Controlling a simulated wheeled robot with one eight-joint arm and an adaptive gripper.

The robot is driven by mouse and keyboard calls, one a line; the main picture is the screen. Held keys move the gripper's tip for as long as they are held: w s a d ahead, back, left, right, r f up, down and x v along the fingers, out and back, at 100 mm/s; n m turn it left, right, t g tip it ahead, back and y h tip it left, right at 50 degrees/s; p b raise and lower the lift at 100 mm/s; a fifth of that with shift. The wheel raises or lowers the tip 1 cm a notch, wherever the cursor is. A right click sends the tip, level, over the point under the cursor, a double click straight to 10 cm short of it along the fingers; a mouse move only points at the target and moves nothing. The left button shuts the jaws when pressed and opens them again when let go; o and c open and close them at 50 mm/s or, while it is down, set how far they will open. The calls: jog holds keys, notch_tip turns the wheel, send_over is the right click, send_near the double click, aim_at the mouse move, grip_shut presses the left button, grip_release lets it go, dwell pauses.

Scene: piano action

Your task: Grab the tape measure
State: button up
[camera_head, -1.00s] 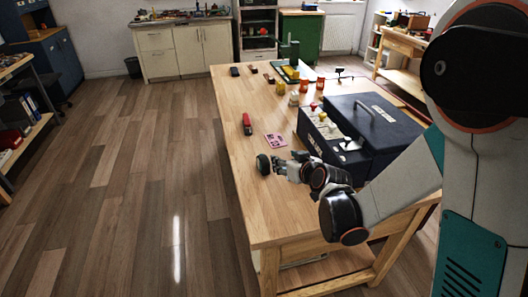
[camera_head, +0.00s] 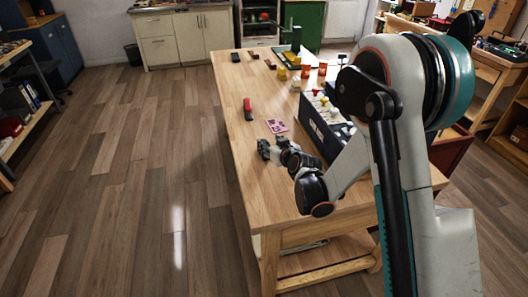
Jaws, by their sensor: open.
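A dark, rounded object, which looks like the tape measure (camera_head: 263,147), stands near the left edge of the wooden table (camera_head: 235,105). My gripper (camera_head: 270,152) is open and right at it, reaching in from the right, low over the tabletop. The dark fingers and the dark object blend together. I cannot tell whether the fingers are around it, touching it or just beside it. My gripper partly hides it.
A dark case (camera_head: 318,132) stands to the right, partly hidden by my arm. Orange jars (camera_head: 305,71) and small items stand farther back. The table's front left is clear.

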jog(key=b+x, duration=0.1)
jog(key=x, duration=0.1)
jog(key=b+x, duration=0.1)
jog(key=x, duration=0.1)
jog(key=shift+a+f, duration=0.3)
jog(key=shift+a, duration=0.15)
jog(key=shift+w+a+b, duration=0.1)
jog(key=shift+w+b, duration=0.2)
jog(key=shift+w, duration=0.1)
grip_shut()
